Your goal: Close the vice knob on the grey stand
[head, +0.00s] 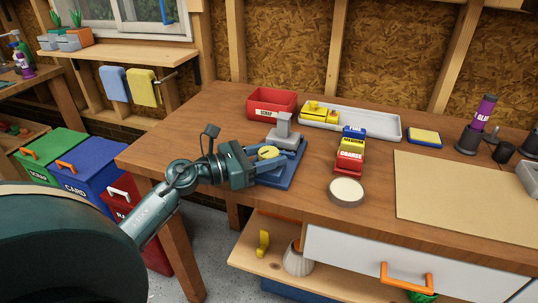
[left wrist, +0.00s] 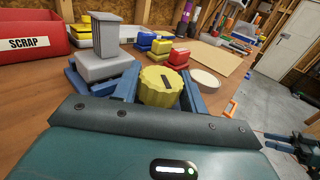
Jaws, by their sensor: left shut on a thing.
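The vice knob is a yellow ridged knob with a dark mark on its face; it shows in the head view (head: 267,153) and in the left wrist view (left wrist: 160,86). It sits at the front of the grey stand (head: 284,133), which also shows in the left wrist view (left wrist: 104,50) with its upright grey post. The stand rests on a blue base (head: 283,176) on the workbench. My left gripper (head: 266,156) comes in from the left, its blue fingers shut on either side of the yellow knob. My right gripper is not in the head view.
A red SCRAP bin (head: 272,103) stands behind the stand. A grey tray (head: 375,121) with yellow pieces lies at the back. Coloured sanding blocks (head: 350,152) and a round tin (head: 346,191) are to the right. A tan mat (head: 470,190) covers the right of the bench.

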